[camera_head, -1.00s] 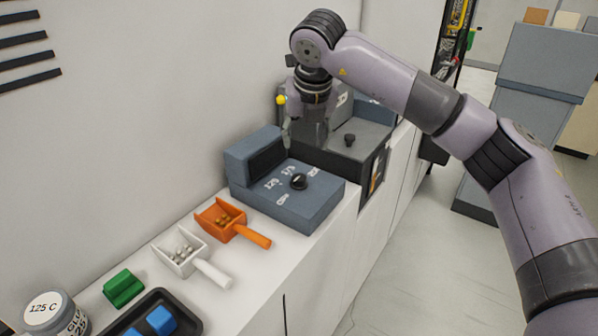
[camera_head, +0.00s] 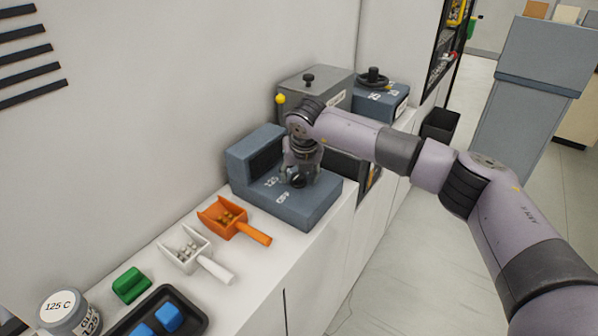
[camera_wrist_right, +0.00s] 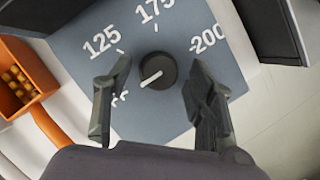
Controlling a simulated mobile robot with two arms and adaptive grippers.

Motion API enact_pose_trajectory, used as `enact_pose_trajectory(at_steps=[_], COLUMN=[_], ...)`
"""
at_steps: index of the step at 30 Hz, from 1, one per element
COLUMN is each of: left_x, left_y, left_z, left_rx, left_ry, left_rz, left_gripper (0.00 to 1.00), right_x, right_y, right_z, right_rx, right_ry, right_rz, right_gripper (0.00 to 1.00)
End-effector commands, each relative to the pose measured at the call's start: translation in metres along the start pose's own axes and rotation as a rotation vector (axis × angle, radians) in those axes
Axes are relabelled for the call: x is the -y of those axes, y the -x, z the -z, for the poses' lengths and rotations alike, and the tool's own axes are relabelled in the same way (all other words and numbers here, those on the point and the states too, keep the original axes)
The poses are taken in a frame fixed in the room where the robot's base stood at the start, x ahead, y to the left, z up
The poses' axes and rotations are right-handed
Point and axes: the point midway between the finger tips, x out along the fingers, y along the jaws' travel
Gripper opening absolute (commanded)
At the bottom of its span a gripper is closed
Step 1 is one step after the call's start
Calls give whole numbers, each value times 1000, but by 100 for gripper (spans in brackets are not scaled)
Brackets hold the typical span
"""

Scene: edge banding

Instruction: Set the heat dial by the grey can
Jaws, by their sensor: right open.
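The heat dial (camera_wrist_right: 158,71) is a black round knob with a white pointer line on a blue-grey control box (camera_wrist_right: 150,120). In the right wrist view its line points lower left, towards the partly hidden OFF mark. The marks 125, 175 and 200 also show around it. My right gripper (camera_wrist_right: 158,66) is open, with one finger on each side of the dial and gaps between. In the head view the right gripper (camera_head: 298,178) is low over the box (camera_head: 310,208). The grey can (camera_head: 64,312) stands at the lower left, labelled "125 C". My left gripper is out of view.
An orange scoop (camera_head: 252,233) and a white scoop (camera_head: 214,269) with small pellets lie in front of the box. A green block (camera_head: 131,285) and a black tray (camera_head: 190,329) with blue blocks are nearer. Grey machines (camera_head: 330,84) stand behind.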

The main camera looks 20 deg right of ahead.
Motion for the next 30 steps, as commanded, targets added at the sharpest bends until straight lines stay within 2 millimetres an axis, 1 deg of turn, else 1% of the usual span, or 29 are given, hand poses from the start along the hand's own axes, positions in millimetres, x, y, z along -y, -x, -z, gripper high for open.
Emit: enact_pose_trajectory(at_steps=[5,26,30], left_x=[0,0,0], left_y=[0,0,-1], left_z=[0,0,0], left_rx=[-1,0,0], left_ry=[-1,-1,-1], left_rz=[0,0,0], left_gripper=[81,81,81], right_x=[0,0,0], right_y=[0,1,0], right_z=[0,0,0], right_rx=[0,0,0], right_ry=[1,0,-3], right_rz=[0,0,1], right_gripper=[50,4,3])
